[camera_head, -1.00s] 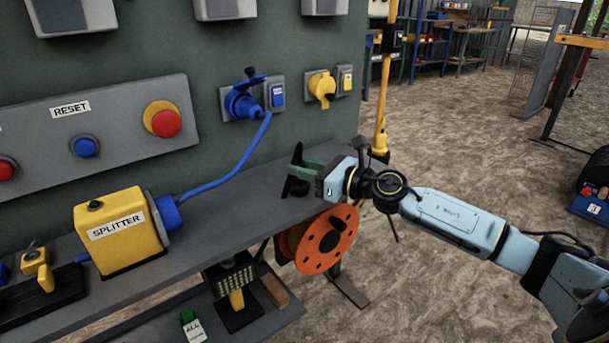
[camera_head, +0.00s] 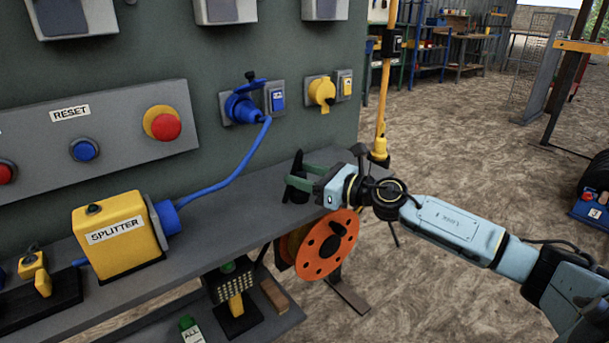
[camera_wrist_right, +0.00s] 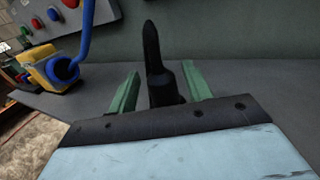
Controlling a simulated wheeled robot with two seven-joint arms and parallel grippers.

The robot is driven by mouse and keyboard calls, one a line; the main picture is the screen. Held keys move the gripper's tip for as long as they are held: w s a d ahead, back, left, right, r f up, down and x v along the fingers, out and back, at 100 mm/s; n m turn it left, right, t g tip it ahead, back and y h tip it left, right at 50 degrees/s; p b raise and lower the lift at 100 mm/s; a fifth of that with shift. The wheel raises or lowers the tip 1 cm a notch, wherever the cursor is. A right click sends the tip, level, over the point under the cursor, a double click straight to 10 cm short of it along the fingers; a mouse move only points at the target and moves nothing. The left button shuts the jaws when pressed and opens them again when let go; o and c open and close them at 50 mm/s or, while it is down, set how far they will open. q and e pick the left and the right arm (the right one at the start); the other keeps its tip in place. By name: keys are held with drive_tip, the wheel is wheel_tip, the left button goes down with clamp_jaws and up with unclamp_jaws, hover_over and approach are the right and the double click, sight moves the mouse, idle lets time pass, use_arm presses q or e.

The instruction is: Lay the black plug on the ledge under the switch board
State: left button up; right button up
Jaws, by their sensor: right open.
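The black plug (camera_wrist_right: 160,70) stands or leans on the grey ledge (camera_wrist_right: 260,115), its narrow tip pointing up in the right wrist view. The ledge (camera_head: 240,195) runs under the dark green switch board (camera_head: 200,165) in the head view. There the plug (camera_head: 296,190) is near the ledge's right end, partly hidden by my gripper. My right gripper (camera_head: 306,178) is open, with its green fingers on either side of the plug. The fingers also show in the right wrist view (camera_wrist_right: 160,88), with a gap visible on the left. My left gripper is not in view.
A yellow splitter box (camera_head: 110,240) sits on the ledge at left; its blue cable runs to a blue plug (camera_head: 243,105) in the board. A yellow socket cover (camera_head: 321,92) is right of that. An orange reel (camera_head: 327,245) hangs below the ledge end. The ledge between splitter and gripper is clear.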

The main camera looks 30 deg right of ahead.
drive_tip(key=shift+s+d, duration=0.1)
drive_tip(key=shift+s, duration=0.15)
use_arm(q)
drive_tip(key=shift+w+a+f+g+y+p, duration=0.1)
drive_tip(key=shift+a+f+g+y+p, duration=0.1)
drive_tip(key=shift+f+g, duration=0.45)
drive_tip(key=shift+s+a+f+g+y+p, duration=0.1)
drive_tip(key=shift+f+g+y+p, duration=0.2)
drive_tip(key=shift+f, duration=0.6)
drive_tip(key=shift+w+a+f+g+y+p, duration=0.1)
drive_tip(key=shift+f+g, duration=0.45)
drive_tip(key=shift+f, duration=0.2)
use_arm(e)
drive_tip(key=v, duration=1.1)
drive_tip(key=shift+s, duration=0.25)
drive_tip(key=s+a+f+n+h, duration=0.1)
drive_tip(key=s+a+n, duration=0.2)
drive_tip(key=a+n, duration=0.5)
drive_tip(key=s+a+f+n+h, duration=0.1)
drive_tip(key=s+a+n, duration=0.2)
drive_tip(key=a+n, duration=0.5)
drive_tip(key=s+a+f+n+h, duration=0.1)
drive_tip(key=s+a+n, duration=0.2)
drive_tip(key=a+n, duration=0.5)
drive_tip(key=n, duration=0.9)
drive_tip(key=shift+s+a+f+t+h, duration=0.3)
drive_tip(key=shift+s+a+f+h, duration=0.05)
drive_tip(key=shift+a+h, duration=0.05)
